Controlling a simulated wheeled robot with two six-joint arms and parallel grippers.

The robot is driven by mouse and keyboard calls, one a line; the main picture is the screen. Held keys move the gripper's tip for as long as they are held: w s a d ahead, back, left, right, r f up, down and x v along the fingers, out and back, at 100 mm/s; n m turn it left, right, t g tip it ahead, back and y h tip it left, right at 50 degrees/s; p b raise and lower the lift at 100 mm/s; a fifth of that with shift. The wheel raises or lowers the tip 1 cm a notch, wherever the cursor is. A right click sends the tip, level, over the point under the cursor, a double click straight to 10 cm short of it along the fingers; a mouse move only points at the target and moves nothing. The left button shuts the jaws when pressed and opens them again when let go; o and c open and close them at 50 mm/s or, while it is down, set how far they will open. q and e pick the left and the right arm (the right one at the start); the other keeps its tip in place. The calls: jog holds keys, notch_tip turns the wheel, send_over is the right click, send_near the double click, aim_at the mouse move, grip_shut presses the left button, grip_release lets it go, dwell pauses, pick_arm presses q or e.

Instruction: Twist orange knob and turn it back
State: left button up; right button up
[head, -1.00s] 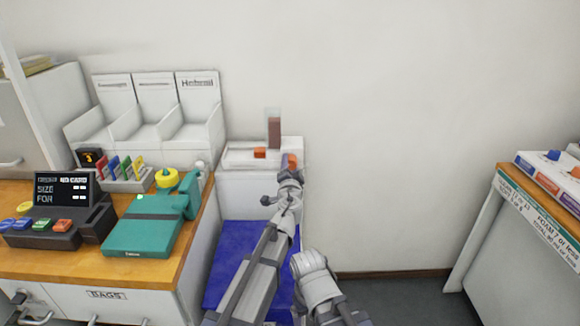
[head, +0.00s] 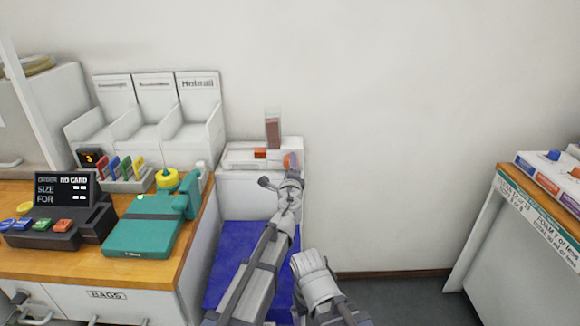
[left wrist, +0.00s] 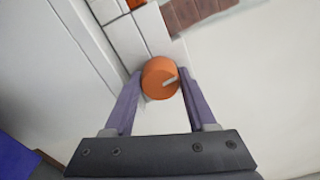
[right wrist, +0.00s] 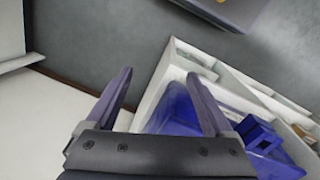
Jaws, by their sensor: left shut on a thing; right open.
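In the head view the knob (head: 290,160) shows on the right end of the white unit (head: 232,157), partly hidden by my left gripper (head: 289,172). My right gripper (right wrist: 160,92) is open and empty, low in front of the unit.
An orange block (head: 260,154) and a clear tube with brown contents (head: 273,130) are on the white unit. A blue bin (head: 235,265) is below. A wooden counter (head: 190,262) with a teal device (head: 145,235) stands left. The wall at right is bare.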

pick_arm(q)
jog(key=shift+m, duration=0.8)
jog(key=o, duration=1.4)
